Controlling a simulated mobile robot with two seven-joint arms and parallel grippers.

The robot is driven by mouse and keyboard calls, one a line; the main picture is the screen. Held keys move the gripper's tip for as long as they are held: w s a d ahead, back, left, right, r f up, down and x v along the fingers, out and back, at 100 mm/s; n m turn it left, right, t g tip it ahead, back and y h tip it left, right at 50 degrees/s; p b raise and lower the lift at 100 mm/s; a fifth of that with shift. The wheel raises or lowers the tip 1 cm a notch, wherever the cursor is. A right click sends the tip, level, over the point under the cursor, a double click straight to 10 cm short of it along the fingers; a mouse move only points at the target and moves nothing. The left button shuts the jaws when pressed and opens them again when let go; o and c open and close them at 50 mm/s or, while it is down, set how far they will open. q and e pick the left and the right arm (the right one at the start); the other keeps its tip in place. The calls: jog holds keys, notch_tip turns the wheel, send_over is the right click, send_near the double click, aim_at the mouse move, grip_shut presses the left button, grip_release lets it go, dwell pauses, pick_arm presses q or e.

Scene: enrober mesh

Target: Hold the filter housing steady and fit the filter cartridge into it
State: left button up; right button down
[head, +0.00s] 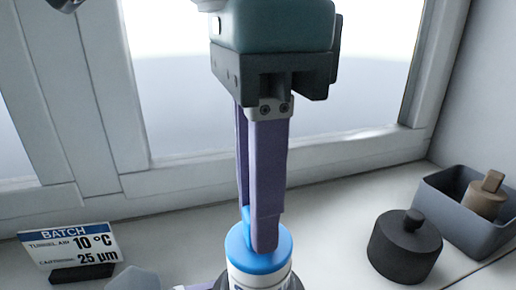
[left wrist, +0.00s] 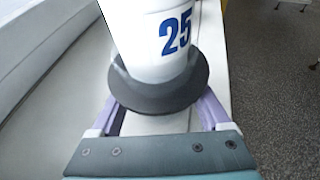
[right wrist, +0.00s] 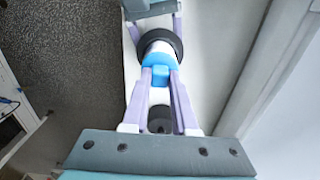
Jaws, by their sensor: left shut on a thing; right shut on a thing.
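The filter cartridge is a white cylinder with a blue top (head: 262,252) and a blue tab. In the left wrist view its white body (left wrist: 165,30) carries a blue "25". My right gripper (head: 262,232) points down and is shut on the blue tab; it also shows in the right wrist view (right wrist: 160,75). The filter housing appears as a dark grey flared ring (left wrist: 155,92) around the cartridge's lower body. My left gripper (left wrist: 158,105) is shut on the housing from both sides. The cartridge's lower end is hidden, so I cannot tell how deep it sits.
A batch sign (head: 72,247) stands at the left of the pale sill. A dark round block with a knob (head: 405,246) stands at the right, beside a grey bin (head: 462,232) holding a brown knobbed piece (head: 484,196). The window frame (head: 280,168) bounds the back.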

jog(key=shift+f, duration=0.25)
jog(key=c, duration=0.6)
grip_release()
notch_tip(320, 180, up, 7)
jog(key=shift+r, duration=0.1)
dwell(0.3)
